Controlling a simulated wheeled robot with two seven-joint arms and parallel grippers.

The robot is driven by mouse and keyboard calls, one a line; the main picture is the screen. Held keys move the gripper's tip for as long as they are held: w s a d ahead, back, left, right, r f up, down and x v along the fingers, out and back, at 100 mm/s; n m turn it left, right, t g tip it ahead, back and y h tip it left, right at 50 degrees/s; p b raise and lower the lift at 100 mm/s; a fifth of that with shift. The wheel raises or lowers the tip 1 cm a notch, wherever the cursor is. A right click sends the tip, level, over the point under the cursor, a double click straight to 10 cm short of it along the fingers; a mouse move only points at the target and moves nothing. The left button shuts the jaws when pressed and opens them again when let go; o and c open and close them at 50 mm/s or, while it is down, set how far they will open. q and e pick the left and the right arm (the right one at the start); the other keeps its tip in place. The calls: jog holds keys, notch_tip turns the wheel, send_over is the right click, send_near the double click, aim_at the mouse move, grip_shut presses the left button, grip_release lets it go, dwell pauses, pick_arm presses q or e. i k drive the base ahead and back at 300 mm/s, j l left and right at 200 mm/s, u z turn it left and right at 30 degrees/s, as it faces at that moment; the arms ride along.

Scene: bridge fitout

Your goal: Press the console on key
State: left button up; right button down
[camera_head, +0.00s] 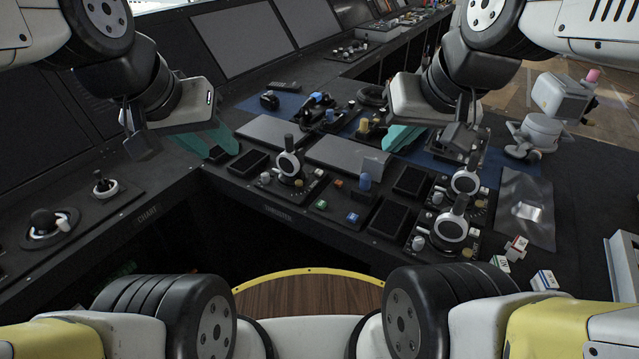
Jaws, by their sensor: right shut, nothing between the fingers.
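The black console has a panel with small lit keys: a green key (321,204), a blue key (352,217) and an orange key (338,184). Their labels are too small to read, so I cannot tell which is the on key. My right gripper (398,138), with teal fingers, is shut and empty above the console, behind and to the right of these keys. My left gripper (212,143), also teal-fingered, hangs over the console further left. Whether its fingers are apart is unclear. Both grippers appear clear of the keys.
Several levers with round dials, such as one (289,163), stand up from the console. A joystick (44,221) is at left. Small labelled blocks (516,247) and a grey pouch (526,208) lie at right. Dark screens (243,40) line the back.

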aim_at(321, 205)
jog(key=j, duration=0.75)
jog(key=i+j, duration=0.15)
jog(key=j, duration=0.6)
jog(key=z, duration=1.65)
